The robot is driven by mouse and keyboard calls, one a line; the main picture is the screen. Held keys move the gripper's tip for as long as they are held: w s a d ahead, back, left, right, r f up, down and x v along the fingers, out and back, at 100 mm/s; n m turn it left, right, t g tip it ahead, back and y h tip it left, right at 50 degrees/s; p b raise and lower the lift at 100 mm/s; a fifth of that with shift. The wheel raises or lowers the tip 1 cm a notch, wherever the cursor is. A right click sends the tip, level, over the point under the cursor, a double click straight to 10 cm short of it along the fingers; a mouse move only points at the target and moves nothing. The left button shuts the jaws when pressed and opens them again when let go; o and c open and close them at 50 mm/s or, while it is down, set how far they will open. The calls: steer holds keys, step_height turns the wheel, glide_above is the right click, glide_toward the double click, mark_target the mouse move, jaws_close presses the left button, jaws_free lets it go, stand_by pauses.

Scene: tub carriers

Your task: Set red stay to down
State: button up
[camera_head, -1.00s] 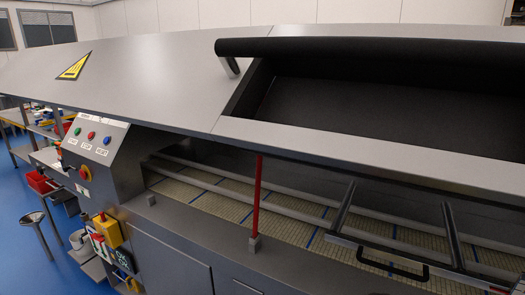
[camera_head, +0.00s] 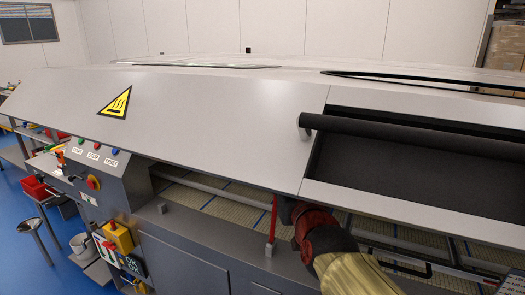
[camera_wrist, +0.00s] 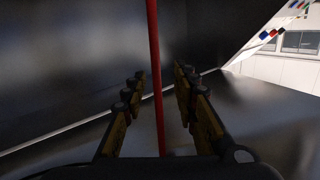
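The red stay (camera_head: 272,225) is a thin upright red rod between the machine's front ledge and the underside of the raised hood (camera_head: 215,120). In the head view my arm reaches in just right of the stay, and my gripper's fingers are hidden there behind the hood edge and arm. In the wrist view the stay (camera_wrist: 154,50) runs vertically between the fingers of my gripper (camera_wrist: 159,78). The fingers are open, with a visible gap on each side of the rod. The stay's foot stands at a small grey block (camera_head: 269,250).
A control panel (camera_head: 95,155) with coloured buttons is at the left. A mesh conveyor bed (camera_head: 190,194) lies under the hood. A black handle (camera_head: 405,268) on a frame is right of my arm. Yellow and red boxes hang at the left front.

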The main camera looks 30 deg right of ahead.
steer(key=w+d+r+b, duration=0.2)
steer(key=w+d, duration=0.1)
steer(key=w, duration=0.4)
steer(key=shift+t+h, duration=0.3)
steer(key=shift+t, duration=0.1)
steer(key=shift+w, duration=0.1)
steer(key=shift+c, duration=0.4)
jaws_close()
